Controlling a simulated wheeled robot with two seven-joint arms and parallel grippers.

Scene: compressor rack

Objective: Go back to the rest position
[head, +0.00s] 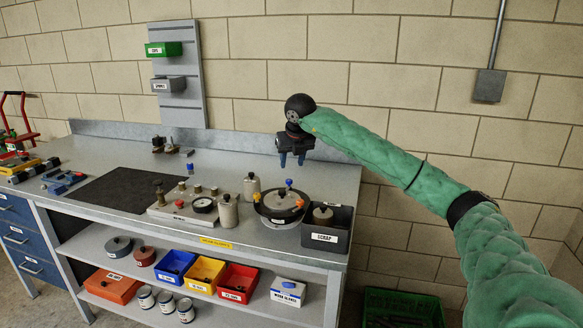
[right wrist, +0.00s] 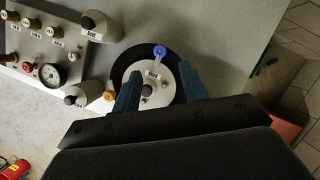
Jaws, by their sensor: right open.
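My right gripper (head: 293,160) hangs over the right end of the grey workbench (head: 345,185), its blue fingers pointing down. In the right wrist view the two fingers (right wrist: 158,88) stand apart with nothing held between them. Below them is a round dark-rimmed vessel (head: 280,206) with a grey lid and blue and orange fittings; it also shows in the right wrist view (right wrist: 122,68). The fingers appear above the vessel, with a gap in the head view. My left gripper is not in view.
A dark SCRAP bin (head: 340,238) stands right of the vessel. A gauge manifold (head: 180,212) and grey cylinders (head: 228,212) stand to its left. A black mat (head: 120,190) lies further left. Wall bins (head: 164,49) hang behind; a green crate (head: 403,308) is on the floor.

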